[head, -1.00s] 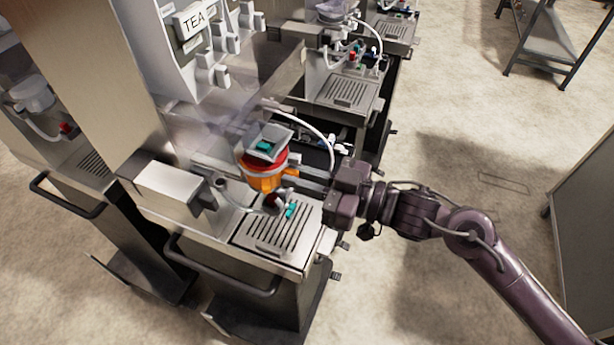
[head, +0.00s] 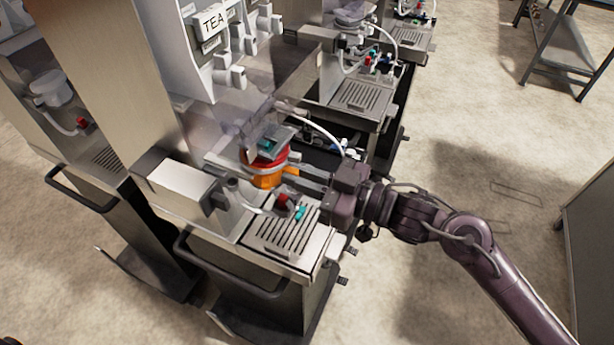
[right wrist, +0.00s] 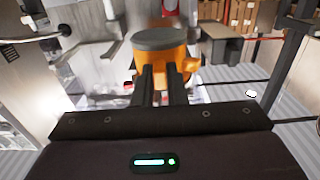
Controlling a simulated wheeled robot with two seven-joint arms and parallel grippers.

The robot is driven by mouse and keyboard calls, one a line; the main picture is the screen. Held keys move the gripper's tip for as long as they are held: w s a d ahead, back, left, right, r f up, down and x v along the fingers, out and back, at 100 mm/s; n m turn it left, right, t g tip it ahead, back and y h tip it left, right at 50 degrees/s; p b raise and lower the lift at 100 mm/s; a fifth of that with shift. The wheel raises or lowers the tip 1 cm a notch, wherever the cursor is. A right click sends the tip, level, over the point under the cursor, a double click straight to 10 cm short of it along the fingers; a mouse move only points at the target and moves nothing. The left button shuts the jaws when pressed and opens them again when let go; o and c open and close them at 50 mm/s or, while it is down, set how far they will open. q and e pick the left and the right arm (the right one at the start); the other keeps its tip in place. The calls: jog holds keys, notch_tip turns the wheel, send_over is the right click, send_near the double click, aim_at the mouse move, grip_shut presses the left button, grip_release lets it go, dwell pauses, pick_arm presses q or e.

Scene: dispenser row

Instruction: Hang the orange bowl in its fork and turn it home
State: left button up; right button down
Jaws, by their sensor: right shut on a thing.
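The orange bowl (head: 268,181) is at the front dispenser, above the back of its drip tray, with a red rim or ring and a grey plate-like part over it. My right gripper (head: 298,174) comes from the right and is shut on the bowl's side. In the right wrist view the fingers (right wrist: 161,84) reach the orange bowl (right wrist: 160,66), which has a dark grey top. The fork (head: 228,165) is mostly hidden behind the bowl and the grey part, so I cannot tell whether the bowl is seated in it. My left gripper is not in view.
A slotted drip tray (head: 284,243) lies below the bowl, with small red and teal fittings (head: 292,206) at its back. A metal box (head: 180,187) stands left of the bowl. A white hose (head: 318,121) arches behind. Another dispenser (head: 362,97) stands beyond. Open floor lies right.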

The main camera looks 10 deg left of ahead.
aim_at(279, 177)
jog(key=shift+w+a, duration=0.1)
jog(key=shift+a, duration=0.35)
jog(key=shift+x, duration=1.5)
jog(key=shift+f, duration=0.1)
dwell(0.5)
jog(key=shift+s+a+m+t+h+p, duration=0.15)
jog(key=shift+s+m+t+h+p, duration=0.4)
jog(key=shift+m+t, duration=0.55)
jog(key=shift+w, duration=0.1)
